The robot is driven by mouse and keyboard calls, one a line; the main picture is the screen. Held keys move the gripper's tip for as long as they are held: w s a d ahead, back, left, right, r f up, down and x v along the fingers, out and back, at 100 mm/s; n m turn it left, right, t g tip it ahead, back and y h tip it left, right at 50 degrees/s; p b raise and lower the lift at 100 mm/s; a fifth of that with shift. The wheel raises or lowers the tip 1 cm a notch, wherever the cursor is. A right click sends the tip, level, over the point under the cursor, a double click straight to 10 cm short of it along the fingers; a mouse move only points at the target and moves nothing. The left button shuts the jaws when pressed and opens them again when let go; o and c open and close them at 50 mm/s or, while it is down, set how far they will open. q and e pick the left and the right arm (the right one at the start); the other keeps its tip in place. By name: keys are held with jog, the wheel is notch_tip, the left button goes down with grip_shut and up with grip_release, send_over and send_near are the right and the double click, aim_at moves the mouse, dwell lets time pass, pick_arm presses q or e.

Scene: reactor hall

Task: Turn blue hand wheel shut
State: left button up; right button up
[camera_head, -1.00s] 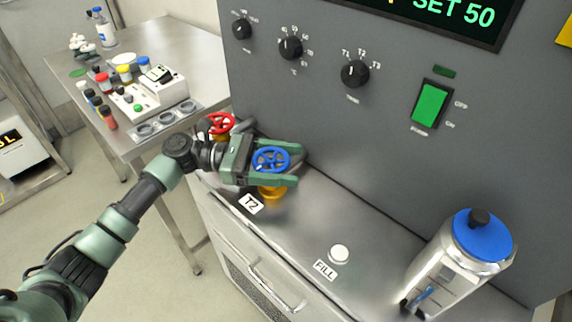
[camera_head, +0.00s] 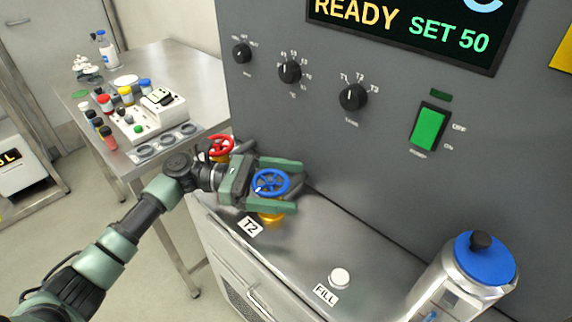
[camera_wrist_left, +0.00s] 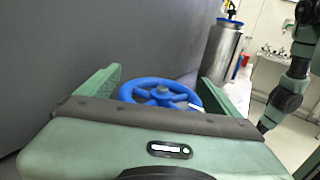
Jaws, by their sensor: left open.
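The blue hand wheel (camera_head: 270,183) sits on a yellow valve body (camera_head: 271,214) on the steel ledge, behind the T2 label (camera_head: 250,226). My left gripper (camera_head: 285,186) is open, with one finger on each side of the wheel. In the left wrist view the blue wheel (camera_wrist_left: 160,93) lies between the two green fingers (camera_wrist_left: 160,88), with a gap visible on both sides. A white mark shows on its rim. My right gripper is not visible in the head view; a green and black arm part shows at the right of the left wrist view.
A red hand wheel (camera_head: 220,146) stands just behind my left wrist. The grey panel (camera_head: 300,120) rises close behind the gripper. A FILL button (camera_head: 339,278) and a steel vessel with a blue lid (camera_head: 484,258) are to the right on the ledge. A side table (camera_head: 190,65) holds bottles.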

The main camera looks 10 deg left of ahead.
aim_at(286, 182)
pick_arm(q)
notch_tip(286, 182, up, 20)
jog(key=shift+b, duration=0.3)
jog(key=shift+f, duration=0.15)
